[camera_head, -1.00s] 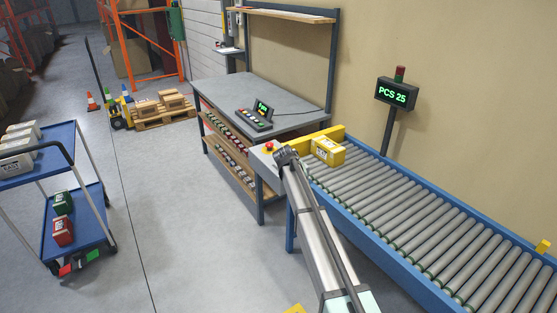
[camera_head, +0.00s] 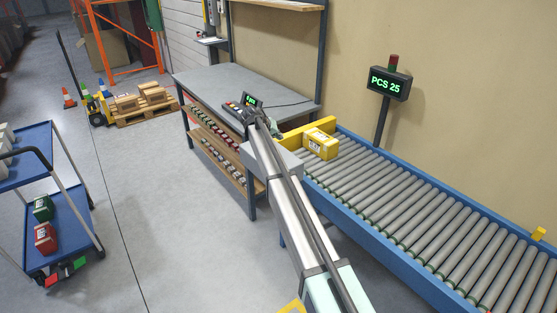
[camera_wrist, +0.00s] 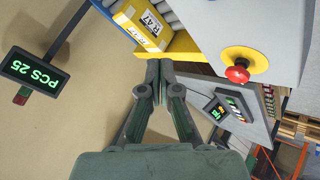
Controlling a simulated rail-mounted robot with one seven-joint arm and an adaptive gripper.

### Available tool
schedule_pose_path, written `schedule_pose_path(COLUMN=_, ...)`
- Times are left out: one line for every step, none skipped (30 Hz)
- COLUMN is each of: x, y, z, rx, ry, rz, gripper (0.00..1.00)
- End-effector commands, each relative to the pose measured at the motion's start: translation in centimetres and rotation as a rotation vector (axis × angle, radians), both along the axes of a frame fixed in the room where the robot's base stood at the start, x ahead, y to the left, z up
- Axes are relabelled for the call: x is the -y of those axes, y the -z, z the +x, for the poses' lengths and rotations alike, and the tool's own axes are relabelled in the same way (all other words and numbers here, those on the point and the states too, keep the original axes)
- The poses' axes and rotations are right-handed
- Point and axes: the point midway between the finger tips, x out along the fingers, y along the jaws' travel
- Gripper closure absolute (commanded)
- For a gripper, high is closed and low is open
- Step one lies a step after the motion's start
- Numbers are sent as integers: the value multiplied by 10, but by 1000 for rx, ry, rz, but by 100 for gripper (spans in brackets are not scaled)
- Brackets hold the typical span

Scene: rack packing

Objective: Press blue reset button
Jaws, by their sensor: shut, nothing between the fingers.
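A dark control panel (camera_head: 235,113) with a small green-lit screen and a row of buttons lies on the grey workbench (camera_head: 205,80). My arm's end covers part of it in the head view. The panel also shows in the wrist view (camera_wrist: 236,108), right of and below my fingertips. The buttons are small, and I cannot make out a blue one for certain. My gripper (camera_wrist: 158,64) is shut and empty, with its fingertips together, apart from the panel in the wrist view.
A red mushroom button (camera_wrist: 238,74) on a yellow base sits at the conveyor's end. A yellow box (camera_head: 321,144) lies on the roller conveyor (camera_head: 400,200). A sign reading PCS 25 (camera_head: 390,83) stands behind it. A blue cart (camera_head: 65,225) stands left, with clear floor between.

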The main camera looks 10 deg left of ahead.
Motion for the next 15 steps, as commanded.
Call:
schedule_pose_path(x=0, y=0, z=0, rx=0, ry=0, rz=0, gripper=100)
schedule_pose_path(x=0, y=0, z=0, rx=0, ry=-1, rz=-1, gripper=100)
schedule_pose_path(x=0, y=1, z=0, rx=-1, ry=-1, rz=0, gripper=100)
schedule_pose_path(x=0, y=1, z=0, rx=-1, ry=-1, rz=0, gripper=100)
schedule_pose_path(x=0, y=1, z=0, rx=-1, ry=-1, rz=0, gripper=100)
schedule_pose_path(x=0, y=2, z=0, rx=-1, ry=-1, rz=0, gripper=100)
schedule_pose_path(x=0, y=3, z=0, rx=-1, ry=-1, rz=0, gripper=100)
schedule_pose_path(x=0, y=4, z=0, rx=-2, ry=-1, rz=0, gripper=100)
schedule_pose_path(x=0, y=6, z=0, rx=-2, ry=-1, rz=0, gripper=100)
schedule_pose_path(x=0, y=8, z=0, rx=-2, ry=-1, rz=0, gripper=100)
schedule_pose_path(x=0, y=10, z=0, rx=-2, ry=-1, rz=0, gripper=100)
schedule_pose_path(x=0, y=13, z=0, rx=-1, ry=-2, rz=0, gripper=100)
schedule_pose_path(x=0, y=15, z=0, rx=-1, ry=-2, rz=0, gripper=100)
schedule_pose_path(x=0, y=18, z=0, rx=-1, ry=-2, rz=0, gripper=100)
schedule_pose_path(x=0, y=22, z=0, rx=-1, ry=-2, rz=0, gripper=100)
